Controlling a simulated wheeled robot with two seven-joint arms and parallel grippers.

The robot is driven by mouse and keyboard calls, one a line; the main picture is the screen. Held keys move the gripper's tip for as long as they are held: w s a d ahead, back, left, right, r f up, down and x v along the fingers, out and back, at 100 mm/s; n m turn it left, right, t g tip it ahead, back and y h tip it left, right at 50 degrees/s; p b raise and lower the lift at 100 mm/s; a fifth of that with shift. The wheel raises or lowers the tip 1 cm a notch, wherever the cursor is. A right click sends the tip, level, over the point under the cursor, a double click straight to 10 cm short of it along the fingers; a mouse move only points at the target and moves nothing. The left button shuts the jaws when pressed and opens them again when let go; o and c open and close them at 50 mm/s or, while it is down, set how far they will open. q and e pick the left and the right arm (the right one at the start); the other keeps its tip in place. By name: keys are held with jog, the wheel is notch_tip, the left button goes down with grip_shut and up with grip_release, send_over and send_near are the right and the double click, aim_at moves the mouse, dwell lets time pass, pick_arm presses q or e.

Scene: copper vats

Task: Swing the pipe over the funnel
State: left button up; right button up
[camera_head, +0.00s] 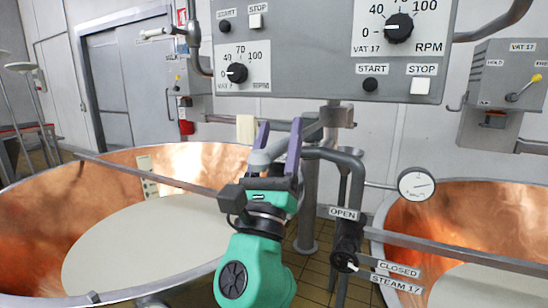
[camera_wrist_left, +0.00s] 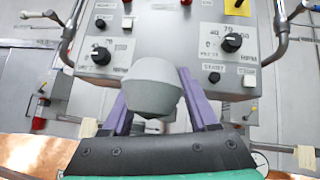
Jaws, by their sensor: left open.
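A grey pipe (camera_head: 310,134) runs from the post behind my left gripper towards the left vat. Its rounded grey end (camera_wrist_left: 152,85) shows large in the left wrist view, between the purple fingers. My left gripper (camera_head: 278,140) is open, with its fingers pointing up on either side of the pipe end. I cannot tell whether either finger touches it. No funnel can be made out in either view. My right gripper is not in view.
A copper vat (camera_head: 75,195) with pale liquid stands left, another (camera_head: 445,215) right. A grey control panel (camera_head: 300,75) hangs above and behind. A bent pipe with a steam valve (camera_head: 345,262) stands right of my left arm, near a round gauge (camera_head: 416,184).

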pick_arm(q)
jog(key=shift+s+f, duration=0.3)
jog(key=shift+f, duration=0.15)
jog(key=b+v, duration=0.5)
jog(key=v, duration=0.8)
jog(key=shift+s, duration=0.25)
jog(key=shift+a+f, duration=0.1)
jog(key=shift+f, duration=0.05)
